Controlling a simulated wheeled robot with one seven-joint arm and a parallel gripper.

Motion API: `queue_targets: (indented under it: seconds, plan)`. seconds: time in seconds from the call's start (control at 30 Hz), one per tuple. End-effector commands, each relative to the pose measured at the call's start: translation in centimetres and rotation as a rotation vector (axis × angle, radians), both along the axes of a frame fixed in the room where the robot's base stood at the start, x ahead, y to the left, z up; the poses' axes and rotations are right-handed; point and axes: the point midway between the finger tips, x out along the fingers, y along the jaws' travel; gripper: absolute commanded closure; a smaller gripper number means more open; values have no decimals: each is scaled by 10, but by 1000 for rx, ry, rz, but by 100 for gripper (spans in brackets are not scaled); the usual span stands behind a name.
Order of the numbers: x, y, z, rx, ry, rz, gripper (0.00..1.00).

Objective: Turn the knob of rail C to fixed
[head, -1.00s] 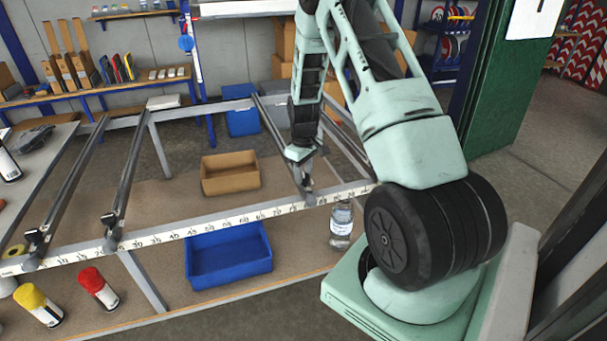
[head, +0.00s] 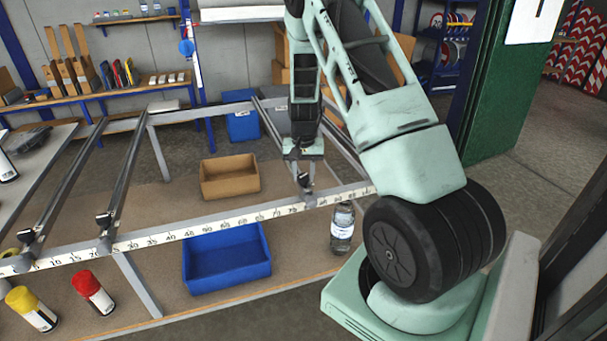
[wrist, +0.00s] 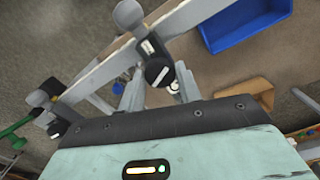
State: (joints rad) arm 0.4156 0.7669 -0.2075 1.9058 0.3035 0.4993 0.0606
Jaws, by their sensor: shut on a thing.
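A rail (head: 277,135) with a knob at its near end, which I take for rail C, runs back from the ruler-marked front bar at the right. My gripper (head: 304,176) is at that near end, pointing down. In the wrist view, a black knob (wrist: 158,72) with a white mark sits between the two fingers of my gripper (wrist: 158,87), which are closed on its sides. I cannot read any position label beside the knob. In the head view my gripper largely hides the knob.
Two other rails with end knobs (head: 105,220) (head: 27,237) stand at the left. Below the bar are a blue bin (head: 228,278), a bottle (head: 342,228), and red (head: 92,292) and yellow-capped (head: 30,306) cans. A cardboard box (head: 230,190) lies behind the bar.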

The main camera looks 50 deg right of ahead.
Motion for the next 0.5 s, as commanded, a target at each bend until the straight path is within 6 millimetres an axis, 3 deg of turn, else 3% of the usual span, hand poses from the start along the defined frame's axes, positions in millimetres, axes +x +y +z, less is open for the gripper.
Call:
queue_targets:
  seconds: [0.5]
  plan:
    - [1, 0, 1, 0, -1, -368, 89]
